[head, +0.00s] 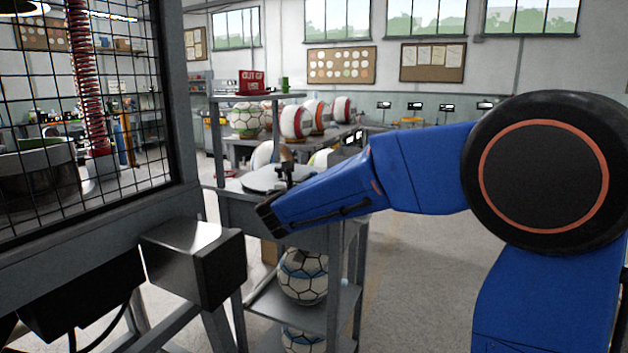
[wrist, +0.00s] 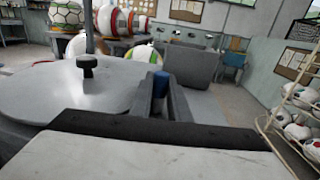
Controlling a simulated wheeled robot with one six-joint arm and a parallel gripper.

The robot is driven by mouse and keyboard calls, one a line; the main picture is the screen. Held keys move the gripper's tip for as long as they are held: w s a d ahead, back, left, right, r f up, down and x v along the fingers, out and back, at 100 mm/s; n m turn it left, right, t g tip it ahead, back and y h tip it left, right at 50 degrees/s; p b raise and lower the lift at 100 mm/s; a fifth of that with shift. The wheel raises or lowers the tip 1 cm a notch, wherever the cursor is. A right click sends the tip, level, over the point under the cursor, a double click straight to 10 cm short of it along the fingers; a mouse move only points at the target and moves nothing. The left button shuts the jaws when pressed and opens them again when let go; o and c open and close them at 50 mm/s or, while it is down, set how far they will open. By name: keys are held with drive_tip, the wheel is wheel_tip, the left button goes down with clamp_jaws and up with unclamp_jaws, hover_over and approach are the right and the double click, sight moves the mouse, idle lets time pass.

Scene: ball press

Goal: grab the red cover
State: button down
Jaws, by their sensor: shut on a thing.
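My gripper (head: 268,218) reaches left beside a grey stand with a round plate (head: 262,184). In the wrist view my gripper (wrist: 168,100) is shut on a small blue piece (wrist: 160,85), mostly hidden between the dark fingers; I cannot tell what it belongs to. No loose red cover shows clearly. Balls with red and white panels (head: 296,121) stand on the far bench. A ball with red bands also shows in the wrist view (wrist: 106,19). The plate (wrist: 60,90) has a black knob (wrist: 87,65) on top.
A mesh-walled machine with a red spring (head: 85,80) stands at the left, a dark box (head: 195,262) in front. Below the plate, balls (head: 303,275) sit on the stand's shelves. A ball rack (wrist: 292,110) is at the right of the wrist view. A red sign (head: 252,82) tops the stand.

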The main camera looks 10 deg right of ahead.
drive_tip(key=shift+f, duration=0.15)
drive_tip(key=c, duration=1.7)
unclamp_jaws()
